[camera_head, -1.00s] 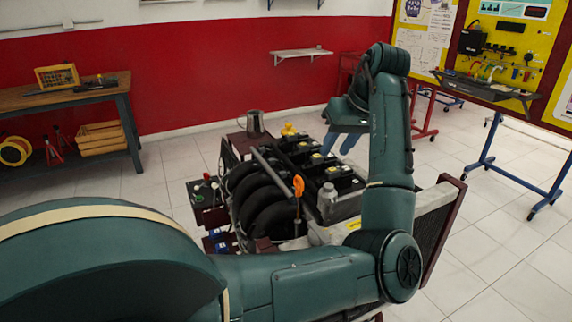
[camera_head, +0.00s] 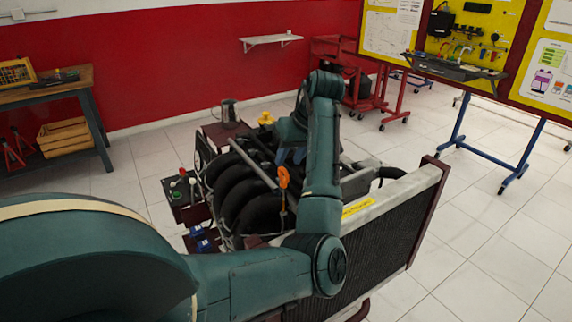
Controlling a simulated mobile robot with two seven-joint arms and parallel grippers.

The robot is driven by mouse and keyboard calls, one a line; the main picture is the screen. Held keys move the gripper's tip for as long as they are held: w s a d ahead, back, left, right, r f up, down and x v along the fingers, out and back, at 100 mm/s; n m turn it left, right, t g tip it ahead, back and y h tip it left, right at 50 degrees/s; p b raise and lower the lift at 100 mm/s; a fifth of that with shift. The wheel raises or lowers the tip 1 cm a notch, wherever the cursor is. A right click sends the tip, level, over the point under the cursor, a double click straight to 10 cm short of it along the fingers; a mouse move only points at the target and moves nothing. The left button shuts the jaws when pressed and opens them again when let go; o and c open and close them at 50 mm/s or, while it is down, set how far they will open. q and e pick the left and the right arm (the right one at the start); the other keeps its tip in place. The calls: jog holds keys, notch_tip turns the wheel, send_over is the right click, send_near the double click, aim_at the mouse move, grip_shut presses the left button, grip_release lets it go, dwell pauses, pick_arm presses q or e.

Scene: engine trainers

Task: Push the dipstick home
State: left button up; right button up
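The dipstick's orange handle (camera_head: 284,178) stands up at the front of the engine (camera_head: 240,195), beside the black curved intake pipes. A thin shaft runs down below it; its lower end is hard to see. My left arm comes in from the left and bends up on the right of the dipstick. My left gripper (camera_head: 291,156), with blue fingers, hangs over the engine just behind and above the orange handle. It is partly hidden by my arm; its fingers look apart with nothing between them. It does not appear to touch the handle. My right gripper is out of view.
The radiator (camera_head: 390,235) with its pale top edge stands on the right of the engine. A workbench (camera_head: 60,90) is at the left. Tiled floor is free on the right.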

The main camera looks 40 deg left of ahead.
aim_at(284, 168)
pick_arm(q)
jog(key=shift+x, duration=1.65)
grip_shut()
